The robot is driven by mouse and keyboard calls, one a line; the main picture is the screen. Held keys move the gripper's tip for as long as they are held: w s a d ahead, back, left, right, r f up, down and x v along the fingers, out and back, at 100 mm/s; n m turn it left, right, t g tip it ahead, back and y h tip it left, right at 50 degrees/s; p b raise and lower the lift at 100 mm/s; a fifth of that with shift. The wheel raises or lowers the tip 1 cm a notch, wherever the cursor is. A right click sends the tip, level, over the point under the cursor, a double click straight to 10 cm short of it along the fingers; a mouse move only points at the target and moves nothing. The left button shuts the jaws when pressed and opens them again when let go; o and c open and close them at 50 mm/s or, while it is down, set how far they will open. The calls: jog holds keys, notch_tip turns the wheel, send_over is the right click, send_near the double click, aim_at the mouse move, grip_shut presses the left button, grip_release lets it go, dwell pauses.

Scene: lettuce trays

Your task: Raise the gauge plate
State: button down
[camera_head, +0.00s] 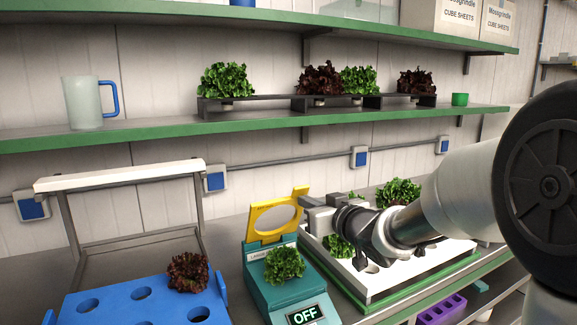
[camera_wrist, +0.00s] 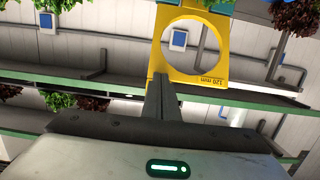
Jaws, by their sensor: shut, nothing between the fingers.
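The yellow gauge plate (camera_head: 258,236) has a large round hole and stands raised, close to upright, at the back of the teal device (camera_head: 262,268). A green lettuce (camera_head: 285,264) sits on the device, whose display reads OFF. In the wrist view, which looks upside down, the plate (camera_wrist: 188,76) shows its "120 mm" mark. My gripper (camera_head: 305,201) is shut and empty at the plate's upper right edge. In the wrist view its fingertips (camera_wrist: 162,82) overlap the plate's edge; I cannot tell if they touch.
A blue tray (camera_head: 150,311) with holes and one red lettuce (camera_head: 188,271) is at left, below a white-topped frame (camera_head: 120,176). A white tray (camera_head: 355,281) with green lettuces is at right, under my arm. A green-edged shelf (camera_head: 240,122) with lettuces and a mug (camera_head: 82,103) runs behind.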

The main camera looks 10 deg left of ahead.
jog(key=w+a+r+p, duration=0.4)
jog(key=w+a, duration=0.2)
jog(key=w, duration=0.2)
jog(key=shift+w+r, duration=0.3)
jog(key=shift+r, duration=0.1)
jog(key=shift+a, duration=0.1)
jog(key=shift+s+d+f, duration=0.15)
jog(key=shift+s+d, duration=0.45)
jog(key=shift+s, duration=0.25)
jog(key=shift+s+d+f, duration=0.15)
jog(key=shift+s+d, duration=0.5)
jog(key=shift+s, duration=0.2)
jog(key=shift+s+d+f, duration=0.15)
jog(key=shift+s+d, duration=0.45)
jog(key=shift+s, duration=0.25)
